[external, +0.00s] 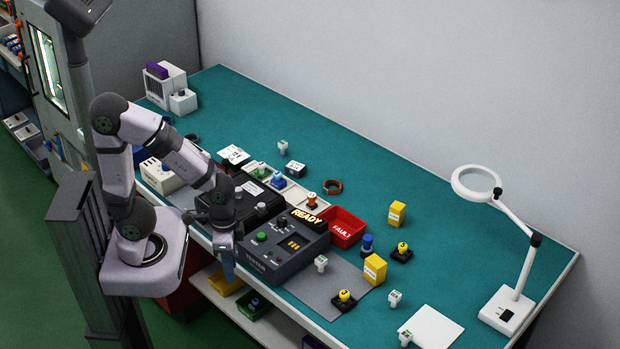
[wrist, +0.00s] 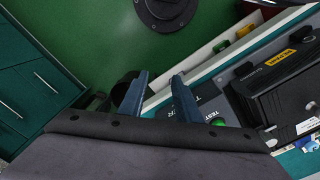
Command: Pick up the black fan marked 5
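Two small black square pieces with yellow knobs, which may be fans, lie on the teal bench in the external view. One black piece with a yellow knob (external: 344,300) is on the grey mat's front edge; the other black piece with a yellow knob (external: 402,253) is farther back, right of the red bin. Their marks are too small to read, so I cannot tell which is 5. My gripper (external: 227,268) hangs at the bench's front edge, left of both. In the wrist view my gripper (wrist: 160,76) has its blue fingers apart with nothing between them.
The tester box (external: 285,250) with a READY sign stands right of my gripper, with a black case (external: 245,203) behind it. A red FAULT bin (external: 342,228), yellow boxes (external: 375,269) and a white magnifier lamp (external: 507,305) stand farther right. The back of the bench is mostly clear.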

